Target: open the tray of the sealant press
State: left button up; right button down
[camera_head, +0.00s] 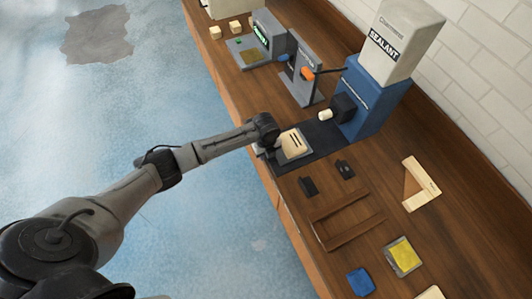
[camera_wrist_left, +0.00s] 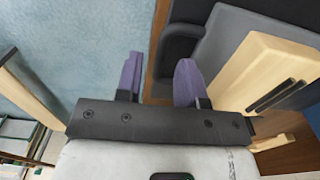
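The sealant press (camera_head: 368,105) is a blue machine with a white box labelled "SEALANT" on top. Its grey tray (camera_head: 306,153) lies on the dark base at the counter's front edge. A light wooden piece (camera_head: 292,142) with dark strips sits on it; the wood also shows in the left wrist view (camera_wrist_left: 262,68). My left gripper (camera_head: 271,143) is at the tray's front end, partly hidden by its own wrist. In the left wrist view its purple fingers (camera_wrist_left: 158,78) are apart with nothing between them. The right finger overlaps a dark handle-like part (camera_wrist_left: 178,48); contact is unclear. My right gripper is not in view.
Grey machines (camera_head: 300,68) stand farther along the counter. Nearer lie two small black blocks (camera_head: 308,186), a brown wooden frame (camera_head: 345,218), an L-shaped light wood piece (camera_head: 420,186), a yellow-topped tray (camera_head: 403,256) and a blue item (camera_head: 360,281). The floor at left is clear.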

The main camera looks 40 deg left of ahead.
pick_arm(q)
notch_tip(320, 180, up, 13)
dwell(0.4)
dwell(0.5)
